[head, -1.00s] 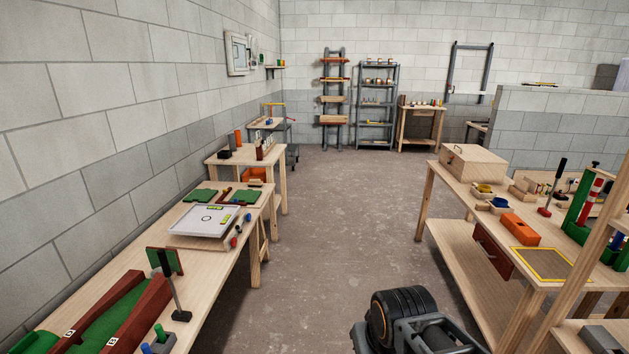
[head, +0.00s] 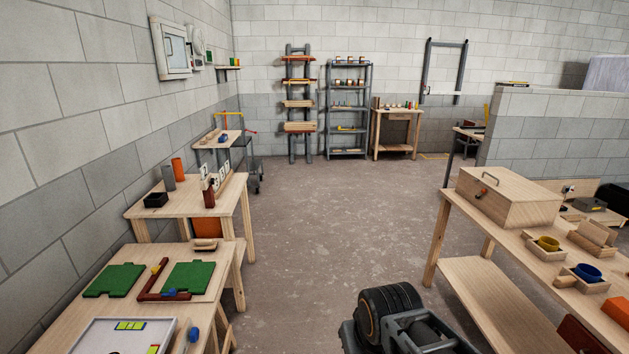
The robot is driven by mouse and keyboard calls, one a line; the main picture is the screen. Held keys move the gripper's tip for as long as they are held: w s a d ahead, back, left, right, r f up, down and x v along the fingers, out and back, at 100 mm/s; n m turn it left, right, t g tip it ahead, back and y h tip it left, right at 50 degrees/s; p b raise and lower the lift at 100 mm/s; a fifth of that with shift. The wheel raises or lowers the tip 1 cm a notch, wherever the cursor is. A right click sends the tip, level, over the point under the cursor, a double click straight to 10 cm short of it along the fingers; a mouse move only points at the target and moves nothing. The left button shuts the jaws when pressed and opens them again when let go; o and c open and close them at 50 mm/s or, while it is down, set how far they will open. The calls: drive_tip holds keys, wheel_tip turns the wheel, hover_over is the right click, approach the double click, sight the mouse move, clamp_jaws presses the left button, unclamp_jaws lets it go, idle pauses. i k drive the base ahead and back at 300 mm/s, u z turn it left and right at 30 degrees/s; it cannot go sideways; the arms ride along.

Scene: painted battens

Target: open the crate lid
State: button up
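A pale wooden crate (head: 508,197) sits on the far end of the right-hand workbench. Its lid (head: 518,182) is flat on top and looks closed. A small dark handle (head: 489,179) shows on the crate's left part. My arm shows at the bottom centre, well short of the crate and to its left. The gripper's fingers are not in view.
Tables line the left wall, with green boards (head: 189,277) on one. The concrete floor (head: 335,220) between is clear to the back shelves.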

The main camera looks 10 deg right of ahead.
sight(514, 187)
drive_tip(key=z, duration=0.45)
drive_tip(key=i, duration=2.3)
drive_tip(key=z, duration=1.3)
drive_tip(key=i, duration=1.7)
drive_tip(key=z, duration=0.5)
